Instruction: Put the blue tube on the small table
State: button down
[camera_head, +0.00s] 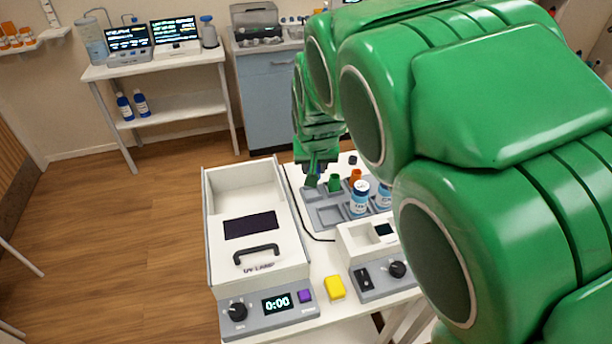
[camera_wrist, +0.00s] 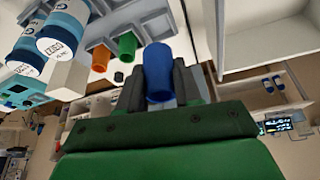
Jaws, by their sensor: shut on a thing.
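My gripper (camera_head: 314,176) is over the left back part of the grey tray (camera_head: 325,217) in the head view. In the wrist view my gripper (camera_wrist: 158,88) is shut on the blue tube (camera_wrist: 158,66), with one finger on each side. In the head view the tube is mostly hidden by the fingers. The tray stands on a white table (camera_head: 322,262) in front of me. A small white table (camera_head: 160,66) with two screens and a lower shelf stands at the back left. I cannot tell which table the task names.
A green tube (camera_head: 335,184) and an orange tube (camera_head: 355,175) stand in the tray, with white-and-blue bottles (camera_head: 360,198) beside them. An open UV lamp box (camera_head: 252,262) is to the left. My arm hides the right side. The wooden floor at left is clear.

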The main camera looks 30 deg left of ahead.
jog(key=w+a+f, duration=0.4)
jog(key=f, duration=0.1)
jog(key=w+a+f, duration=0.2)
jog(key=w, duration=0.1)
jog(key=shift+f, duration=0.2)
jog(key=shift+w+a+f, duration=0.2)
jog(key=shift+w+f, duration=0.05)
jog(key=shift+f, duration=1.65)
jog(key=shift+f, duration=0.1)
jog(key=c, duration=0.8)
grip_release()
jog(key=shift+v, duration=6.15)
